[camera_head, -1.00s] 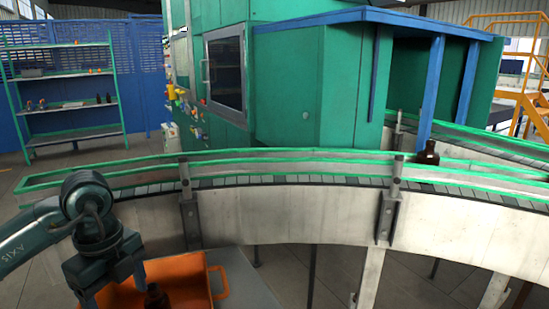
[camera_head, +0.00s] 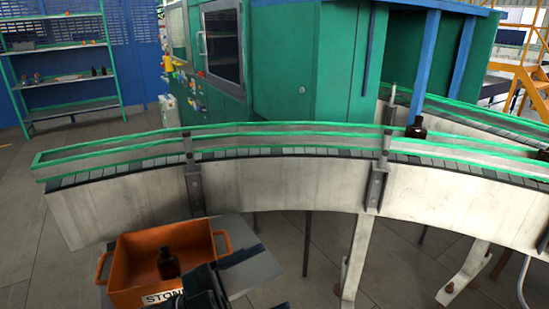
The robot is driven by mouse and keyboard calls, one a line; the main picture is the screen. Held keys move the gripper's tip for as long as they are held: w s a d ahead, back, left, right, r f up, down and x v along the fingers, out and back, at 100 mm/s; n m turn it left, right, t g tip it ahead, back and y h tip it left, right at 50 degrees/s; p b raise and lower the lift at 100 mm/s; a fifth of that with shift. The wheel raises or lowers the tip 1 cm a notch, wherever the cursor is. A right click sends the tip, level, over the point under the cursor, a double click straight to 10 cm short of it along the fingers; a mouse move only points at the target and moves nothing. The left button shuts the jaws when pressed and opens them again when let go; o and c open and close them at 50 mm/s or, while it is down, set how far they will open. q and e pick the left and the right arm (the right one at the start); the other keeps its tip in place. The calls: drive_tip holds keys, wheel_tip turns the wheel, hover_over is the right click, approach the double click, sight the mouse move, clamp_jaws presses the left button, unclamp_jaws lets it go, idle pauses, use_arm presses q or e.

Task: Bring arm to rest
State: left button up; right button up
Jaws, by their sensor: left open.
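My left gripper (camera_head: 204,289) shows as a dark shape at the bottom edge, in front of the right part of the orange crate. It is open; its fingertips are hard to make out and part of it is cut off by the frame. A brown bottle (camera_head: 168,263) stands upright in the orange crate (camera_head: 128,274), apart from the gripper as far as I can tell. My right gripper is not in view.
The crate sits on a grey stand (camera_head: 258,272) beside the curved conveyor (camera_head: 270,182). A green machine (camera_head: 285,70) rises behind, and a shelf (camera_head: 65,80) stands at the far left.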

use_arm(q)
drive_tip(key=w+a+f+n+t+y+p, duration=0.2)
drive_tip(key=a+f+n+t+y, duration=0.6)
drive_tip(key=f+n+t+y, duration=0.55)
drive_tip(key=s+a+f+n+g+y, duration=0.4)
drive_tip(key=s+f+g, duration=0.5)
drive_tip(key=f, duration=0.3)
drive_tip(key=shift+s+n+p, duration=0.3)
drive_tip(key=shift+s+n, duration=0.15)
drive_tip(key=shift+s, duration=0.25)
drive_tip(key=shift+r+y, duration=0.1)
drive_tip(key=shift+y, duration=0.15)
drive_tip(key=shift+c, duration=0.5)
